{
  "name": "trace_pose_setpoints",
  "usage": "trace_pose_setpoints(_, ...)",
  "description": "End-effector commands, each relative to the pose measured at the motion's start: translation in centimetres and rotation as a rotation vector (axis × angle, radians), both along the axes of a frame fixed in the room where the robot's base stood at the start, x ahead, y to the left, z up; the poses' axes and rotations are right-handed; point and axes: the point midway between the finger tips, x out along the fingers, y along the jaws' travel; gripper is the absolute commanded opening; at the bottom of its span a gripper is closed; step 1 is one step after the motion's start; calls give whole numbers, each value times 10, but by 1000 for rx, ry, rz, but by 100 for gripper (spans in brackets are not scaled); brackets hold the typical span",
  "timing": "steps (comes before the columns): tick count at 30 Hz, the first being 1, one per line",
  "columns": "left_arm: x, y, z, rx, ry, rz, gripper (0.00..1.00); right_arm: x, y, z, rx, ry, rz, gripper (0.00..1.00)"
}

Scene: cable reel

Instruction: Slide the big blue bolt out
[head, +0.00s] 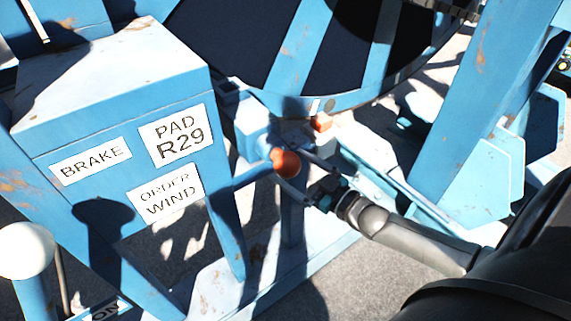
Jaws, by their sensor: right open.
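An orange ball knob (286,162) sits at the end of a blue bar (251,176) that runs out from the box's right side. I cannot tell for certain that this bar is the big blue bolt. My right gripper (293,172) comes in from the lower right. Its jaws are open, with one grey finger above and one below, and the tips are close to the knob. I cannot tell whether they touch it. My left gripper is not in view.
A blue box (118,95) with white labels reading BRAKE, PAD R29 and ORDER WIND stands at left. A white ball-topped lever (26,250) is at lower left. The striped reel (290,50) is behind, and a blue frame post (470,90) is at right.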

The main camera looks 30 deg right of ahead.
Motion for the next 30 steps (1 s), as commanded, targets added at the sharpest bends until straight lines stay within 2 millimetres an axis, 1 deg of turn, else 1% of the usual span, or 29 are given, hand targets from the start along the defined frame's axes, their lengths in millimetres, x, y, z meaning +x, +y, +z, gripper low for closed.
trace_pose_setpoints(1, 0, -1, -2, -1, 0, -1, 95, 7, 2, 0, 1, -3, 1, 100)
trace_pose_setpoints(3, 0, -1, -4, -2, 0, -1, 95, 14, 4, 0, 1, -2, -1, 100)
trace_pose_setpoints(7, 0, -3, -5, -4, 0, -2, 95, 23, 6, 0, 0, 0, 0, 100)
trace_pose_setpoints(12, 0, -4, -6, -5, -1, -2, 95, 28, 8, 0, 0, 0, 0, 100)
trace_pose_setpoints(19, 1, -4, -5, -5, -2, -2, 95, 28, 8, 0, 0, 1, 0, 100)
trace_pose_setpoints(20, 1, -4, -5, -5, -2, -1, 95, 28, 8, 0, 0, 1, 0, 99)
trace_pose_setpoints(30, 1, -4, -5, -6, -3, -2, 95, 28, 8, 0, 0, 1, 0, 61)
